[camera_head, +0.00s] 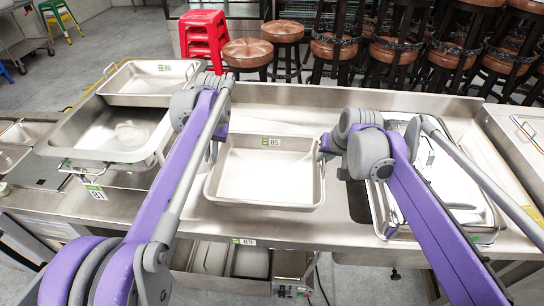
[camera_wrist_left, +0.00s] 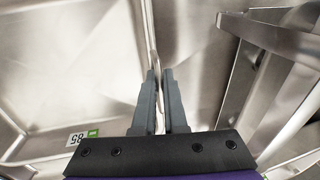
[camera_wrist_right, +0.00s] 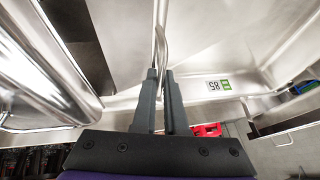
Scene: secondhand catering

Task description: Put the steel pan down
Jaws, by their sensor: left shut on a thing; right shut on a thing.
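The steel pan (camera_head: 265,201), a shallow rectangular tray with a green and white "85" label, is level over the middle of the steel counter (camera_head: 240,224). My left gripper (camera_head: 212,152) is shut on its left rim; in the left wrist view the fingers (camera_wrist_left: 160,85) pinch the thin edge of the pan (camera_wrist_left: 85,60). My right gripper (camera_head: 324,152) is shut on its right rim; in the right wrist view the fingers (camera_wrist_right: 163,85) pinch the edge of the pan (camera_wrist_right: 205,35). Whether its underside touches the counter I cannot tell.
At the left, a large steel pan (camera_head: 68,135) and a smaller tray (camera_head: 150,94) stand close by. At the right, another steel pan (camera_head: 487,222) lies partly behind my right arm. Red stools (camera_head: 203,38) and brown-seated stools (camera_head: 247,53) stand behind the counter.

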